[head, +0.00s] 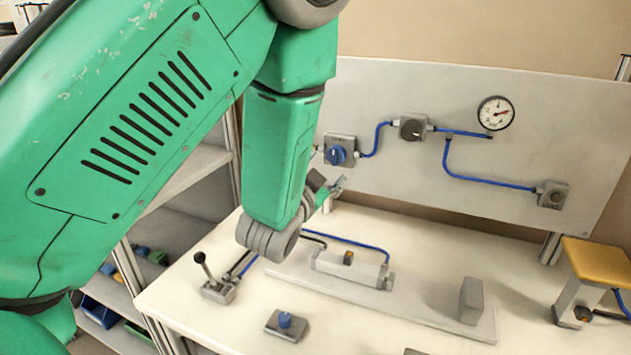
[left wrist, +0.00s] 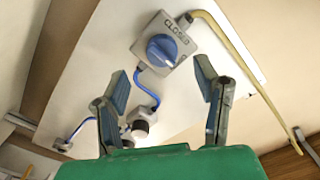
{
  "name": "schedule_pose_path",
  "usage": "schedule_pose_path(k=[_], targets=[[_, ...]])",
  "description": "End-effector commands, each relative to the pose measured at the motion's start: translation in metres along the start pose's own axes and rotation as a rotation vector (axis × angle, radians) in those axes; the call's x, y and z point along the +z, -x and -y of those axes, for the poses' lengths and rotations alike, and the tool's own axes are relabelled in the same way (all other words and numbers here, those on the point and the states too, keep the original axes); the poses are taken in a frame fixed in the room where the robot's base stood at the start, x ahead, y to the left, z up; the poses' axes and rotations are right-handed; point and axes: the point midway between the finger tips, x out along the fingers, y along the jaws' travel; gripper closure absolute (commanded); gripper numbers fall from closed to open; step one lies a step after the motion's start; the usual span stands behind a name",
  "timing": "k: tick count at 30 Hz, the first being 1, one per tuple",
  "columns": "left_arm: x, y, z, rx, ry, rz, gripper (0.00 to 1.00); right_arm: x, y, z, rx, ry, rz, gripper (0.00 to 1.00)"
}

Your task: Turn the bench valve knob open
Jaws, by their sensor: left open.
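The bench valve knob (head: 335,154) is a round blue knob on a grey plate on the upright panel, just beyond my left gripper. In the left wrist view the blue knob (left wrist: 162,50) sits on its plate with lettering that reads like "CLOSED", and a pale bar runs across the knob's face. My left gripper (head: 328,188) is below the valve in the head view, partly hidden by its own arm. In the left wrist view the open fingers (left wrist: 162,76) are spread to either side below the knob, with nothing between them. My right gripper is not in view.
The panel (head: 400,85) also carries a gauge (head: 495,113), a dark knob (head: 412,128), a lower unit (head: 553,195) and blue tubes. On the bench are a lever (head: 215,280), a blue button (head: 285,322), a cylinder (head: 350,266) and a grey block (head: 471,300). A yellow-topped unit (head: 600,263) stands right.

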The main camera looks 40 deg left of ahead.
Motion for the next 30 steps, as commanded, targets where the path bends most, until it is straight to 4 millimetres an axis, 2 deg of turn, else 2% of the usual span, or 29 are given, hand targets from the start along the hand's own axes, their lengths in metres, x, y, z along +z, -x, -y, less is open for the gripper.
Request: schedule_pose_path(k=[3, 10, 15, 30], targets=[[0.001, 0.025, -0.001, 0.002, 0.000, 0.003, 0.44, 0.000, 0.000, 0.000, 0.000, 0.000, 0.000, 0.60], [0.001, 0.054, -0.001, 0.002, -0.001, 0.002, 0.44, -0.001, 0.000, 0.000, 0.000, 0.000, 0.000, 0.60], [0.001, 0.059, -0.001, 0.001, 0.000, 0.001, 0.44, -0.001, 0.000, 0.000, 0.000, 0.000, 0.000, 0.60], [0.000, 0.059, 0.000, 0.001, 0.000, 0.001, 0.44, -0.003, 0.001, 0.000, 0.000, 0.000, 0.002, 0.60]])
